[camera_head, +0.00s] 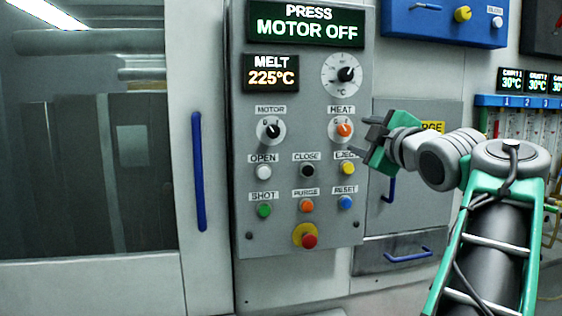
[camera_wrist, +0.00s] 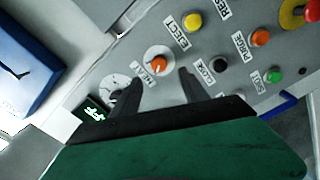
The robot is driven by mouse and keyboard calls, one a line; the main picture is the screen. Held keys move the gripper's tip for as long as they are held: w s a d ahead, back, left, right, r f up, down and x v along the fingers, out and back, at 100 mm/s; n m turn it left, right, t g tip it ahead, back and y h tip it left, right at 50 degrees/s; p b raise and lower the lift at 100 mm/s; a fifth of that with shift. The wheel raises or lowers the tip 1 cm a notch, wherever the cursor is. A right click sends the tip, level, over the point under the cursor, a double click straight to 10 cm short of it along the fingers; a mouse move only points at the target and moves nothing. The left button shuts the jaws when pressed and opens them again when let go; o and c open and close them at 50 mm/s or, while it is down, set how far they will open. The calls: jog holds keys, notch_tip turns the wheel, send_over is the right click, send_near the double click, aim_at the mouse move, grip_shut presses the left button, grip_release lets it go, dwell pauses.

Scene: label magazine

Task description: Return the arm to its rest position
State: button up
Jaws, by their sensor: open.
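My gripper (camera_head: 372,135) is at the end of my green and grey arm, in front of the right edge of the grey control panel (camera_head: 247,205). It is near the orange HEAT knob (camera_head: 344,129) and the yellow EJECT button (camera_head: 348,168). In the wrist view my gripper (camera_wrist: 160,78) has its two dark fingers spread apart, with nothing held between them. The HEAT knob also shows in the wrist view (camera_wrist: 158,63), beyond the gap between the fingers. Whether a finger touches the panel I cannot tell.
The panel carries a MOTOR knob (camera_head: 271,129), several buttons and a red stop button (camera_head: 309,241). The signs read MOTOR OFF and 225°C. A blue box (camera_head: 442,30) is above right. A machine door with a blue handle (camera_head: 198,170) is at left. A drawer (camera_head: 372,258) is below right.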

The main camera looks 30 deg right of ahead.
jog(key=w+a+f+m+g+y+p, duration=0.35)
jog(key=w+a+f+p, duration=0.3)
jog(key=a+p, duration=0.3)
jog(key=a+f+m+g+y+p, duration=0.1)
jog(key=a+f+m+g+p, duration=0.3)
jog(key=a+f, duration=0.6)
jog(key=s+a+f+m+g+p, duration=0.1)
jog(key=s+a+f+g+p, duration=0.5)
jog(key=s+a+f, duration=0.7)
jog(key=s+y+p, duration=0.1)
jog(key=s+p, duration=0.1)
jog(key=s, duration=0.1)
jog(key=shift+s+a+g+p, duration=0.15)
jog(key=shift+a+g+p, duration=0.15)
jog(key=shift+a+g, duration=0.1)
jog(key=shift+m, duration=0.25)
